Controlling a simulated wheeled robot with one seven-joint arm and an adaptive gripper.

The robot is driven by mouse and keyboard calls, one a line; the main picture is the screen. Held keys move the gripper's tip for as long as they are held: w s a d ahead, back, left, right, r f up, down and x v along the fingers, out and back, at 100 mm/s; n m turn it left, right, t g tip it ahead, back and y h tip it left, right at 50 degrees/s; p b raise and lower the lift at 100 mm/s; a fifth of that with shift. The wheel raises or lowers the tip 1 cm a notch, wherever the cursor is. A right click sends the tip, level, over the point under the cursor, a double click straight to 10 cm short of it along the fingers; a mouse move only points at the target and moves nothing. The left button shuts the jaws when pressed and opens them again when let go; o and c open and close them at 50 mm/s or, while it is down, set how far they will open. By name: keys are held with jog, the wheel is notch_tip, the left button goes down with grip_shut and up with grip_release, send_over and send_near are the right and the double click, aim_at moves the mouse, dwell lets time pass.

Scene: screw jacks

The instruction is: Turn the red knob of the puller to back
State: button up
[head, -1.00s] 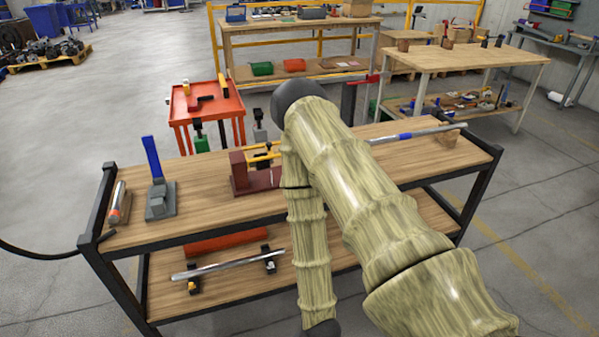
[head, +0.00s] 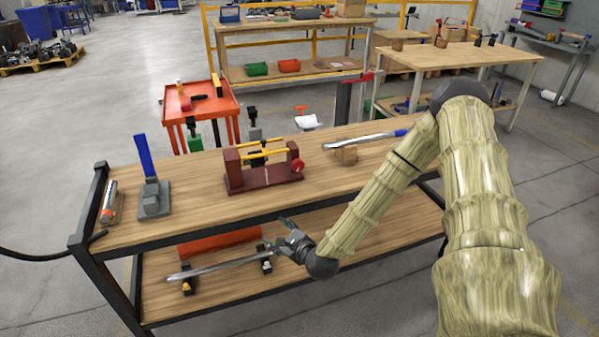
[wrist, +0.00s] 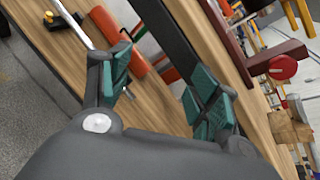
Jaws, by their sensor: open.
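The puller (head: 264,181) is a dark red frame with two uprights and yellow rods between them, standing on the middle of the cart's top shelf. Its red knob (head: 298,165) is on the outer face of its right upright. In the wrist view the red knob (wrist: 282,67) shows at the upper right, on a dark red post. My gripper (head: 287,231) is in front of the cart's front edge, below and in front of the puller, near the lower shelf's height. In the wrist view its teal-padded fingers (wrist: 160,92) are apart with nothing between them. It does not touch the knob.
The cart's top shelf (head: 205,213) holds a blue-handled tool (head: 150,178) at left and a blue-ended bar (head: 365,139) on a wooden block at right.

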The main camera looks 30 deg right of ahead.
aim_at(299, 169)
jog(key=w+d+r+m+t+h, duration=0.4)
jog(key=d+r+m, duration=0.65)
jog(key=d, duration=0.35)
jog(key=shift+m, duration=0.35)
jog(key=w+d, duration=0.1)
jog(key=w, duration=0.2)
jog(key=w+d, duration=0.1)
jog(key=w, duration=0.3)
jog(key=w+d+p, duration=0.1)
jog(key=w, duration=0.2)
jog(key=shift+w+f, duration=0.3)
jog(key=shift+f, duration=0.1)
jog(key=c, duration=1)
jog(key=shift+h+b, duration=0.35)
jog(key=shift+h, duration=0.05)
